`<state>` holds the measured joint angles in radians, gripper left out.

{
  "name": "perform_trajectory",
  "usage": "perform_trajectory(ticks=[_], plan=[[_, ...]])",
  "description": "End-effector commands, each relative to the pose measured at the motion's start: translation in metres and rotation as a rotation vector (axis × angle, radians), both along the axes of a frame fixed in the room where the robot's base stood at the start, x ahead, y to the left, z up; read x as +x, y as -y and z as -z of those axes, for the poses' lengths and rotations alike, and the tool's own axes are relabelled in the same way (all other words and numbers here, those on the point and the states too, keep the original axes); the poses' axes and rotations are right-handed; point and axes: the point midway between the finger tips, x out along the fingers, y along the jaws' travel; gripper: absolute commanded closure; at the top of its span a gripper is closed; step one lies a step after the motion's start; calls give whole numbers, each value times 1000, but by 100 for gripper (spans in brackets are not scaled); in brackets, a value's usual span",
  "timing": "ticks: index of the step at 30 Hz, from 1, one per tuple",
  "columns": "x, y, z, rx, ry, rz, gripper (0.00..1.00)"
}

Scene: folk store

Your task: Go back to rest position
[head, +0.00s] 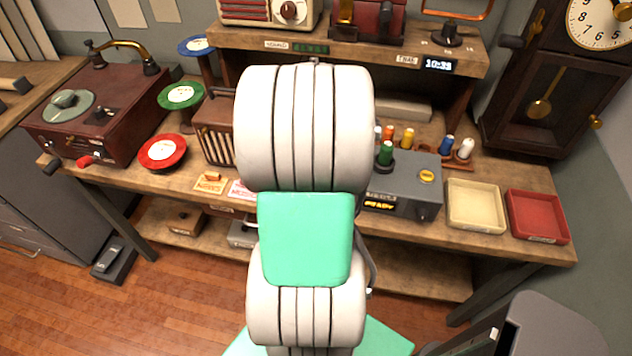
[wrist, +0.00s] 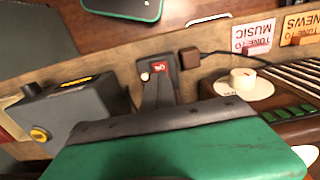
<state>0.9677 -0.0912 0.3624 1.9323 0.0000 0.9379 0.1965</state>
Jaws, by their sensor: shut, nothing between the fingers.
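My arm, white with green panels, fills the middle of the head view and reaches over the workbench (head: 555,180). It hides my gripper in that view. In the wrist view, my gripper (wrist: 165,122) shows as a dark grey edge on a green body along the bottom. It is shut and empty. It hangs over the bench between a grey box with a yellow button (wrist: 88,112) and a brown radio (wrist: 285,112).
A record player (head: 105,115) and coloured discs on stands stand at left. A cream tray (head: 475,205) and a red tray (head: 538,215) lie at right. A raised shelf (head: 350,52) and a clock (head: 555,85) stand behind.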

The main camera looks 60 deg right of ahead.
Motion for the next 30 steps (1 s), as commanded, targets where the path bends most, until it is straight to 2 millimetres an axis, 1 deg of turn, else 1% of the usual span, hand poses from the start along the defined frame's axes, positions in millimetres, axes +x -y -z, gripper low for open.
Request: perform_trajectory(ticks=[1,6,17,20,21,23,25,27,29,30], plan=[[0,0,-9,-1,0,0,100],[0,0,-22,0,0,0,100],[0,0,-21,0,0,-1,100],[0,1,-21,-2,2,-38,100],[0,0,-19,-4,3,-74,100],[-9,-13,-6,24,-15,-104,100],[-23,-32,5,55,-34,-138,100],[-31,-49,0,49,-29,-174,100],[-25,-70,-10,25,-16,-246,100],[-17,-85,-17,5,-4,-302,100]])
